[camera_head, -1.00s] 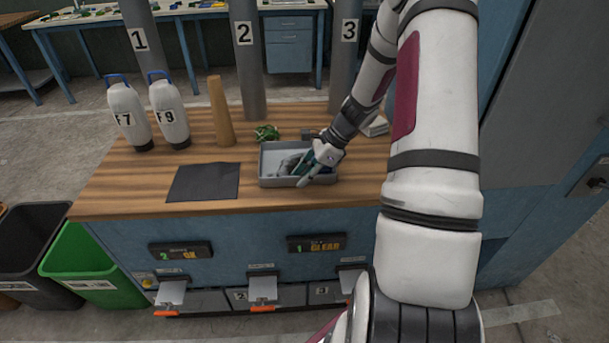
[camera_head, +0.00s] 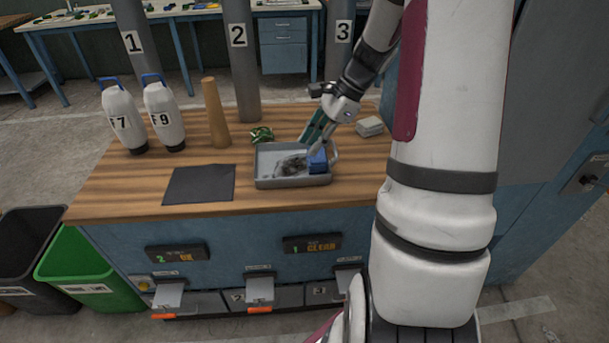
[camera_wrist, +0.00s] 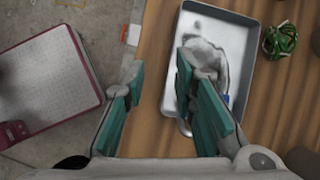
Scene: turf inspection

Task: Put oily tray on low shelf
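The grey oily tray (camera_head: 290,183) lies flat on the wooden bench top, with a dark grey smear across its floor. A blue item (camera_head: 318,161) sits at its right end, beside a pale curved loop like a handle. My gripper (camera_head: 318,138) is at the right end of the tray, above it, with teal fingers apart. The wrist view shows the tray (camera_wrist: 240,38) beneath my right-hand finger, while the left-hand finger is outside the tray; the open gripper (camera_wrist: 160,70) has nothing between its fingers. I cannot pick out the low shelf for certain.
A green tangled item (camera_head: 261,134) lies behind the tray, a black mat (camera_head: 199,184) to its left, and a pale block (camera_head: 369,126) to its right. A wooden cone (camera_head: 215,115) and two white bottles (camera_head: 164,118) stand further left. Numbered posts (camera_head: 238,55) rise behind the bench.

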